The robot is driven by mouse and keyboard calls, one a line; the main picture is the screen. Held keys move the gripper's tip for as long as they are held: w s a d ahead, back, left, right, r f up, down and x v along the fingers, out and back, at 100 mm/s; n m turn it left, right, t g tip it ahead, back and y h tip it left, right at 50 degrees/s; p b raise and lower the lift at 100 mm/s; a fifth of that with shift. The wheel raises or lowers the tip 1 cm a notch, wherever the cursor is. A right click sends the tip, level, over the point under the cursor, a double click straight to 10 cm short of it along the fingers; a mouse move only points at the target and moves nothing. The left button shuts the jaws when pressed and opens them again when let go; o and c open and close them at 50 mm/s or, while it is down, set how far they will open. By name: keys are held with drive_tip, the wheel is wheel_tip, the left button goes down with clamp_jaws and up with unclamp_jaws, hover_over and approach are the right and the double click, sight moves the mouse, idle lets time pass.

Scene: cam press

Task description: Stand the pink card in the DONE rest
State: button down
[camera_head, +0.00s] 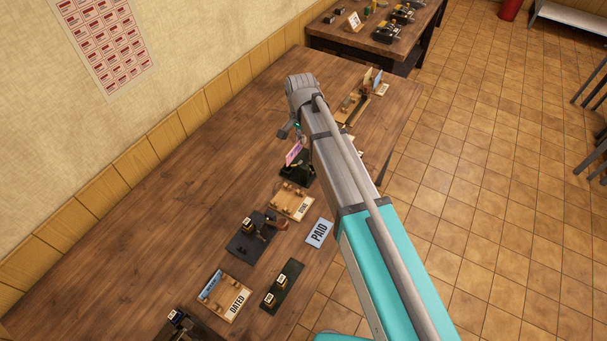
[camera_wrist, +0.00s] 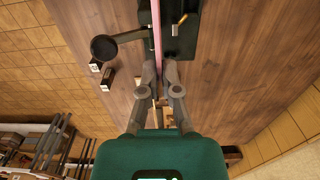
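The pink card (camera_head: 293,153) stands at the green press (camera_head: 298,173), below the end of my arm. In the wrist view the card (camera_wrist: 157,30) shows edge-on as a thin pink strip against the dark green press (camera_wrist: 182,45). My gripper (camera_wrist: 159,68) has its two fingertips close together, one on each side of the card's near end, and they appear to touch it. I cannot tell whether the card is clear of the press. The DONE rest (camera_head: 291,201), a light wooden block with a lettered front, stands just nearer than the press and looks empty.
A black press (camera_head: 248,240), a blue PAID card (camera_head: 319,233), the DATED rest (camera_head: 220,298) with a blue card, and a green stamp holder (camera_head: 282,286) stand nearer. A wooden tray (camera_head: 350,106) stands beyond my arm. The table's left side is clear.

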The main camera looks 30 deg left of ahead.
drive_tip(key=b, duration=0.7)
hover_over(300, 195)
drive_tip(key=w, duration=0.2)
wheel_tip(300, 195, down, 7)
drive_tip(key=shift+s+a+f+b, duration=0.15)
drive_tip(key=shift+s+f+b, duration=0.25)
drive_tip(key=shift+s+f, duration=0.25)
drive_tip(key=shift+r, duration=0.1)
drive_tip(key=shift+f+b, duration=3.5)
drive_tip(key=shift+f, duration=0.05)
drive_tip(key=shift+f, duration=0.2)
drive_tip(key=c, duration=0.7)
unclamp_jaws()
